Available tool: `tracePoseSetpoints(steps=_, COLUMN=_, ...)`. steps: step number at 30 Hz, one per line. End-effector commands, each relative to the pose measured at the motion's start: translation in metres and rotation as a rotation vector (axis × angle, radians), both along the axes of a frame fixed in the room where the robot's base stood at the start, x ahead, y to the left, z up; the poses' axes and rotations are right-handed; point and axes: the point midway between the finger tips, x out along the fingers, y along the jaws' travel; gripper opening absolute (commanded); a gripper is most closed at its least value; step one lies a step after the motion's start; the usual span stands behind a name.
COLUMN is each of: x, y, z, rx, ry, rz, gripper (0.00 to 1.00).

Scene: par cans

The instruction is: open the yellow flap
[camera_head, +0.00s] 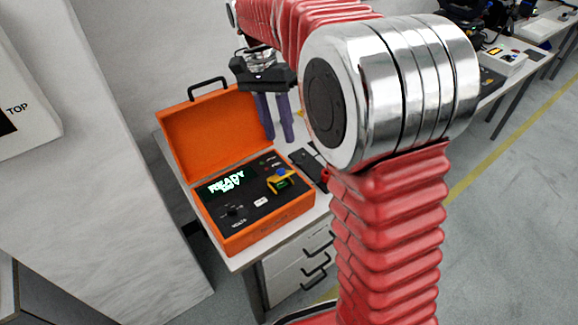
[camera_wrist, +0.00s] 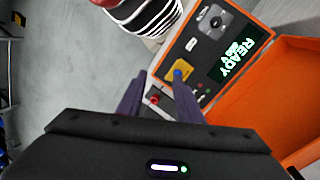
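The orange case (camera_head: 270,232) stands on a table with its lid (camera_head: 215,130) raised. Its dark panel carries a yellow part (camera_head: 272,187), which looks like the flap, with a blue knob (camera_head: 281,172) on it and a small green-lit area beside it. I cannot tell whether the flap is shut. In the wrist view the yellow part (camera_wrist: 183,66) and blue knob (camera_wrist: 178,74) lie just beyond the fingertips. My gripper (camera_head: 279,138) has two purple fingers, apart and empty, above and behind the panel's right side. It also shows in the wrist view (camera_wrist: 161,78).
A lit READY display (camera_head: 226,184) and small controls are on the panel. A dark flat object (camera_head: 308,165) lies on the table right of the case. A white wall panel stands at the left. Other tables with equipment are at the upper right.

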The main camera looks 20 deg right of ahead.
Motion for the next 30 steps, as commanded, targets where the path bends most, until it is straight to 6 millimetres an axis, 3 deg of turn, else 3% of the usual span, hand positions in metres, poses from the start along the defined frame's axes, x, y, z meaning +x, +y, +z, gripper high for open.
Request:
tracePoseSetpoints(steps=6, x=-0.033, y=-0.004, z=0.019, rx=0.054, ry=-0.101, rz=0.123, gripper=0.33)
tracePoseSetpoints(steps=15, x=-0.077, y=-0.008, z=0.031, rx=0.100, ry=-0.240, rz=0.301, gripper=0.33)
tracePoseSetpoints(steps=30, x=-0.152, y=-0.011, z=0.026, rx=0.103, ry=-0.473, rz=0.601, gripper=0.33)
